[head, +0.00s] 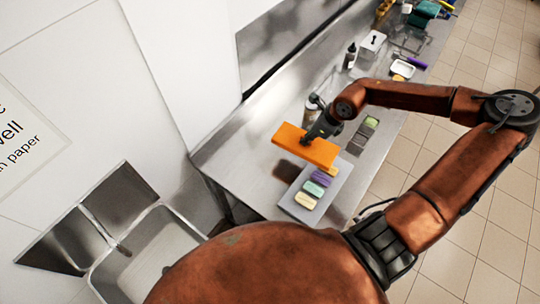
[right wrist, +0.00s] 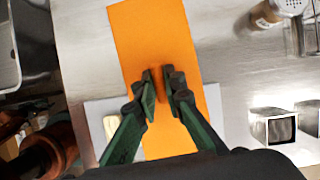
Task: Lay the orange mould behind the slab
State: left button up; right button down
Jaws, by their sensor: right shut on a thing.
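The orange mould (head: 300,147) is a flat rectangular slab-like piece, held by my right gripper (head: 314,136). Its dark shadow lies on the steel counter below it, so it is raised. In the right wrist view the mould (right wrist: 150,40) runs lengthwise, with my right gripper (right wrist: 162,90) shut on its middle. The pale grey slab (head: 291,205) lies on the counter just below the mould in the picture. Several coloured bars sit on it, and the mould hides its far part. In the right wrist view the slab (right wrist: 93,110) shows partly under the mould. My left gripper is not in view.
The steel counter (head: 232,160) has bare room left of the slab. Beyond my gripper are a dark bottle (head: 350,56), a white tray (head: 403,69) and a clear container (head: 372,43). A sink (head: 150,262) is at the lower left.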

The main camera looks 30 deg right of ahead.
aim_at(285, 139)
jog(key=shift+d+r+m, duration=0.1)
jog(key=shift+r+m, duration=0.3)
jog(key=shift+m, duration=0.1)
jog(key=shift+w+a+f, duration=0.1)
jog(key=shift+a, duration=0.15)
jog(key=w+a+f, duration=0.2)
jog(key=w+a, duration=0.1)
jog(key=w+a+f, duration=0.1)
jog(key=w+a, duration=0.1)
jog(key=shift+w+a, duration=0.1)
jog(key=shift+a, duration=0.05)
jog(key=w+a+f, duration=0.1)
jog(key=f, duration=0.1)
jog(key=w+a+f+p, duration=0.1)
jog(key=f, duration=0.1)
jog(key=w+a+f, duration=0.2)
jog(key=shift+f+p, duration=0.3)
notch_tip(285, 139, down, 3)
jog(key=shift+r+p, duration=0.1)
jog(key=shift+p, duration=0.55)
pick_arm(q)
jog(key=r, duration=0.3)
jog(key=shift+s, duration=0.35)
pick_arm(e)
jog(key=shift+f, duration=0.2)
